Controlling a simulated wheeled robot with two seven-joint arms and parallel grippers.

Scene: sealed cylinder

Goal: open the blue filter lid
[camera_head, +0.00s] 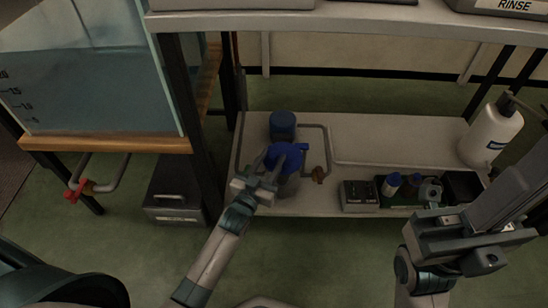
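The bright blue lid (290,154) sits on a grey filter body (290,186) on the low shelf, with a short blue tab sticking out to its right. My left gripper (268,164) is at the lid's front left side. Its two fingers are apart and overlap the lid in the picture, and part of the lid is hidden behind them. I cannot tell whether they press on it. My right gripper (487,221) is at the lower right, away from the lid, and its finger gap is not clear.
A darker blue cylinder (283,124) stands behind the lid. Grey pipe (326,135) runs around the filter, with a small brown fitting (318,174) to its right. A grey control box (360,196), small bottles (391,184) and a white pump bottle (490,136) stand farther right. The upper shelf (350,18) overhangs.

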